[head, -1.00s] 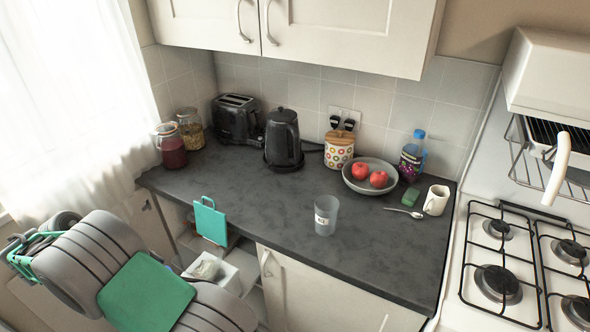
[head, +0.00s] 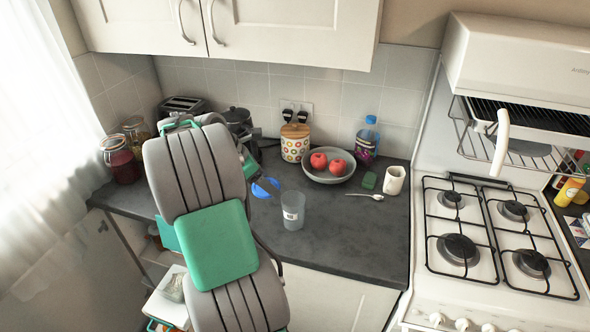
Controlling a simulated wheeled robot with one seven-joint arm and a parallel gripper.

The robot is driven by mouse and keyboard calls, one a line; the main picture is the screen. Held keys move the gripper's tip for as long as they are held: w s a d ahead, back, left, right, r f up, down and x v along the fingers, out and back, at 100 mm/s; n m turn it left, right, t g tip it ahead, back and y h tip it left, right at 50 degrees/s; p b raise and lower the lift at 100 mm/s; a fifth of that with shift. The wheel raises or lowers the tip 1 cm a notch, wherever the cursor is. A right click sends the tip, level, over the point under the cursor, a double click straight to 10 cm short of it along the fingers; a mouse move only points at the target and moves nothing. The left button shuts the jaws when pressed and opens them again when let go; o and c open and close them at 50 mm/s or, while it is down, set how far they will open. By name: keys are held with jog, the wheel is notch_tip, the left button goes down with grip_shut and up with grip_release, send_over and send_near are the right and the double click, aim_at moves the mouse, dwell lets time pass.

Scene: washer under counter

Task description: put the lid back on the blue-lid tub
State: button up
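The tub (head: 292,212) is a translucent, open-topped container with a white label. It stands upright on the counter near the front edge. The blue lid (head: 265,188) is just left of the tub and slightly further back in the picture, apart from its rim. My gripper (head: 262,180) is at the lid, mostly hidden behind my grey and green arm; its dark fingertips appear shut on the lid, which looks tilted.
The counter (head: 355,240) right of the tub is clear. The hob (head: 490,235) is further right.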

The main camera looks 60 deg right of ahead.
jog(key=s+d, duration=0.1)
jog(key=s, duration=0.1)
jog(key=s+d+r, duration=0.1)
jog(key=s, duration=0.1)
jog(key=s+d+r, duration=0.1)
jog(key=s+d, duration=0.1)
jog(key=shift+s+r, duration=0.1)
jog(key=shift+s, duration=0.3)
jog(key=shift+f+b, duration=3.2)
jog(key=shift+d+p, duration=0.1)
jog(key=shift+p, duration=1.25)
jog(key=shift+w+f+p, duration=0.1)
jog(key=shift+f+p, duration=0.1)
jog(key=shift+p, duration=1)
jog(key=o, duration=1.5)
